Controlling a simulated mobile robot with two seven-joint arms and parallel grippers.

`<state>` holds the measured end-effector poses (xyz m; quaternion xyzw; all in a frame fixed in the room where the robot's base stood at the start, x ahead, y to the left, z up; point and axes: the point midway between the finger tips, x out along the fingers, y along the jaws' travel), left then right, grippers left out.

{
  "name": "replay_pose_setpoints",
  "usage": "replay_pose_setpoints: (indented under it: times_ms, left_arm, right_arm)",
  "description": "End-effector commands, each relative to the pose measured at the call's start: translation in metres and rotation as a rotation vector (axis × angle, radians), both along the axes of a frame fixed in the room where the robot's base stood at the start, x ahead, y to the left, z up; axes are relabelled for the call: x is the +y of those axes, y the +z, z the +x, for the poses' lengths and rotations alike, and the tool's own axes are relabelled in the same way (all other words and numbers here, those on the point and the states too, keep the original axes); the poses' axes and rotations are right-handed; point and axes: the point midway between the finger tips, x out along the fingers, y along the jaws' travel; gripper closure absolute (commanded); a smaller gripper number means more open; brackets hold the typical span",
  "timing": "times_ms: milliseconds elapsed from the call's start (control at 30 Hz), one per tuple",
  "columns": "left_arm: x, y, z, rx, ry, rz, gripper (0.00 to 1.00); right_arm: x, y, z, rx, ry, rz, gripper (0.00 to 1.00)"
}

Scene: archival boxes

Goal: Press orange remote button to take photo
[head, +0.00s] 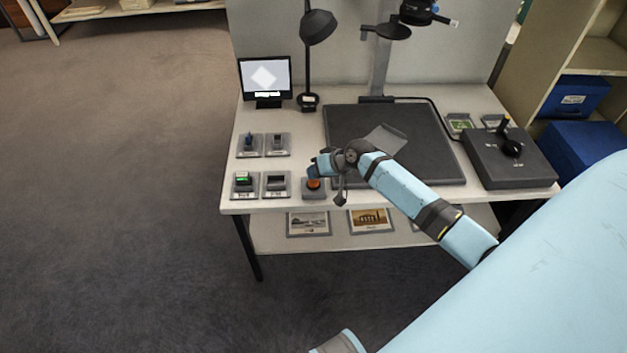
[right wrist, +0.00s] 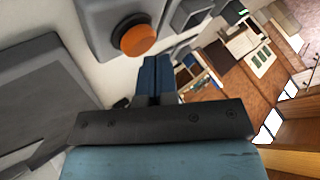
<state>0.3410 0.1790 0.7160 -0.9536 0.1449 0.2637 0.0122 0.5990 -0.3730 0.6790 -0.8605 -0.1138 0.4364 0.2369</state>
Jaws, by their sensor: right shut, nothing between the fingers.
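The orange button (head: 314,184) sits on a small grey base (head: 314,194) at the front edge of the white table (head: 350,198). The orange button (right wrist: 138,40) also shows up close in the right wrist view, raised on its grey base. My right gripper (head: 316,169) is just behind and above the button in the head view. In the right wrist view the blue fingers (right wrist: 155,75) are together and empty, beside the button; I cannot tell whether they touch it. My left gripper is not in view.
A monitor (head: 265,77) showing a white diamond and a lamp (head: 318,26) stand at the back. A dark copy board (head: 437,168) bears a grey sheet (head: 385,138) under a camera (head: 418,13). Small trays (head: 276,145) are left of the button; a control box (head: 510,160) is right.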

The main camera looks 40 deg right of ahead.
Motion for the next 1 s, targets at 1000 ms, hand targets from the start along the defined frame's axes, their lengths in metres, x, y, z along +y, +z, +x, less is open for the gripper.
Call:
replay_pose_setpoints:
  times_ms: [1000]
  left_arm:
    - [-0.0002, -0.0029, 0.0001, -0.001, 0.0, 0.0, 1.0]
  right_arm:
    - [0.0004, -0.0096, 0.0, 0.0, 0.001, 0.001, 1.0]
